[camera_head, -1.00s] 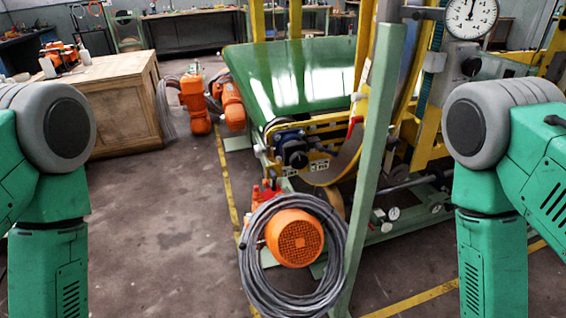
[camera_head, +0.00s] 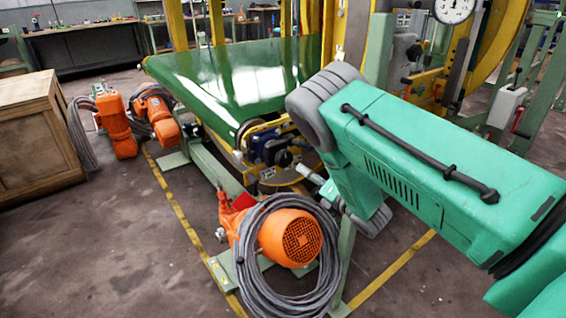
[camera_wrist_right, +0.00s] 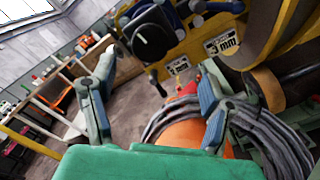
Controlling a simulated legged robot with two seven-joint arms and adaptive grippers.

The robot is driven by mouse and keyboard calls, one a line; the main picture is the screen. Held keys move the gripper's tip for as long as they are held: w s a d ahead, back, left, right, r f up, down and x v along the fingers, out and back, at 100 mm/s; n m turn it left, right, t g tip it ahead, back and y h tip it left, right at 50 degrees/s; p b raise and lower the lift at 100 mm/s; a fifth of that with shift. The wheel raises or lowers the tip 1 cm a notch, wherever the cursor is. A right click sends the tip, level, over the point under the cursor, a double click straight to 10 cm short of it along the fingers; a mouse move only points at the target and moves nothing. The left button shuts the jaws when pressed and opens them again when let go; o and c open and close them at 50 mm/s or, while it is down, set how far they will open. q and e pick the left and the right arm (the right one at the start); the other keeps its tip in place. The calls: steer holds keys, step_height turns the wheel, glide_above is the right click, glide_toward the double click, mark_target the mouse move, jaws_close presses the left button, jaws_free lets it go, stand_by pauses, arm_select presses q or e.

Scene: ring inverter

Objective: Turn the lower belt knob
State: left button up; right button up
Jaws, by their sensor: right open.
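A black knob (camera_head: 284,158) sits on the blue and black unit at the near end of the green conveyor belt (camera_head: 235,80). In the right wrist view the knob (camera_wrist_right: 153,38) is beyond the fingertips, near the top centre. My right gripper (camera_head: 322,188) is open and empty, a little below and right of the knob in the head view. In the wrist view its two fingers (camera_wrist_right: 155,72) stand wide apart, with the knob ahead of the gap and no contact visible. My left gripper is out of view.
An orange motor (camera_head: 290,238) wrapped in a grey cable coil (camera_head: 255,275) stands below the knob. A yellow frame bar with "3 mm" labels (camera_wrist_right: 222,43) adjoins the knob. A wooden crate (camera_head: 38,140) is at left.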

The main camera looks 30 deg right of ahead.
mark_target(288, 160)
steer(key=w+a, duration=0.1)
steer(key=w, duration=0.1)
steer(key=w+a+b, duration=0.1)
steer(key=w, duration=0.2)
steer(key=w+a+r, duration=0.1)
steer(key=w, duration=0.1)
steer(key=shift+w+a, duration=0.2)
steer(key=shift+w+d+f+b, duration=0.25)
steer(key=shift+w+d, duration=0.25)
steer(key=shift+w, duration=0.15)
steer(key=shift+w+d+f+b, duration=0.2)
steer(key=shift+w+d, duration=0.3)
steer(key=shift+w, duration=0.1)
steer(key=shift+w+d, duration=0.15)
steer(key=shift+d, duration=0.05)
steer(key=shift+a+r, duration=0.2)
steer(key=shift+a, duration=0.5)
steer(key=shift+a+r, duration=0.1)
steer(key=shift+a, duration=0.15)
steer(key=c, duration=0.6)
steer(key=shift+w, duration=0.15)
steer(key=c, duration=0.6)
steer(key=shift+o, duration=0.2)
steer(key=shift+d, duration=0.55)
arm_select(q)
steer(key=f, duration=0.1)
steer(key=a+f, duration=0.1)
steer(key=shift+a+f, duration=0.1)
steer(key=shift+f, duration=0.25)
